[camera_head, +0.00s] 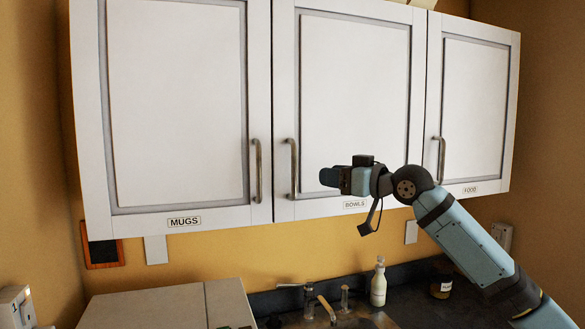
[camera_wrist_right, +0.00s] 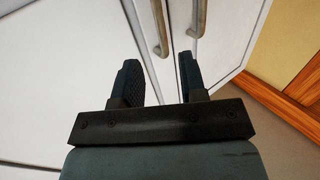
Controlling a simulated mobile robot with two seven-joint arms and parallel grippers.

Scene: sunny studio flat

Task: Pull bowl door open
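The bowl door (camera_head: 354,85) is the middle white cabinet door, marked BOWLS, and it is closed. Its vertical metal handle (camera_head: 291,170) is on its left edge. My right gripper (camera_head: 328,177) is just right of that handle, pointing left, apart from it in the head view. In the right wrist view its two dark fingers (camera_wrist_right: 160,78) are spread with nothing between them. Two handles show beyond the fingertips there; the nearer one, seemingly the bowl door handle (camera_wrist_right: 160,28), lies ahead of the gap. My left gripper is not in view.
The closed MUGS door (camera_head: 175,95) with its handle (camera_head: 257,170) adjoins on the left, the closed FOOD door (camera_head: 472,100) on the right. Below are a faucet (camera_head: 318,300), a soap bottle (camera_head: 378,284) and a jar (camera_head: 441,287). Space in front of the doors looks clear.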

